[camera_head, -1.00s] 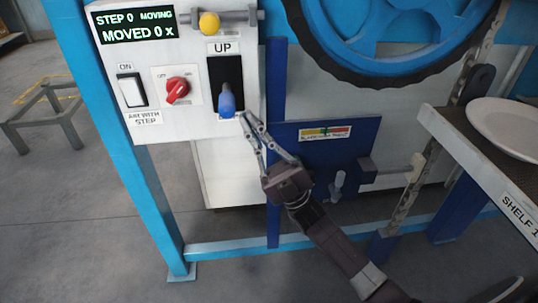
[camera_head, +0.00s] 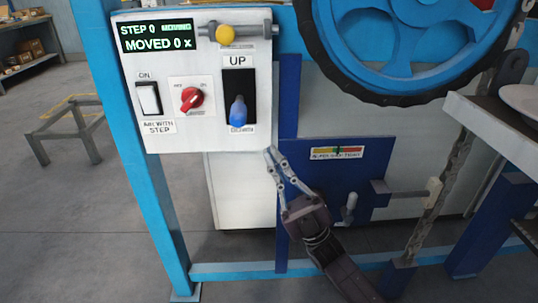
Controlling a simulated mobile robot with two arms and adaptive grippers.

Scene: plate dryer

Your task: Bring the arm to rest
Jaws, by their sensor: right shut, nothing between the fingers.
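My right gripper (camera_head: 270,154) comes in from the lower right. Its fingertips are together and empty, just below and right of the white control panel (camera_head: 215,132). The blue-handled lever (camera_head: 238,111) sits low in its black slot, under the "UP" label, and my fingers are apart from it. My left gripper is not in view.
The panel also carries a red knob (camera_head: 191,98), a white rocker switch (camera_head: 148,98), a yellow knob (camera_head: 226,34) and a display (camera_head: 157,37) reading "STEP 0" and "MOVED 0 x". A blue wheel (camera_head: 400,75) stands upper right. A shelf (camera_head: 490,125) with a plate (camera_head: 523,100) juts in at right.

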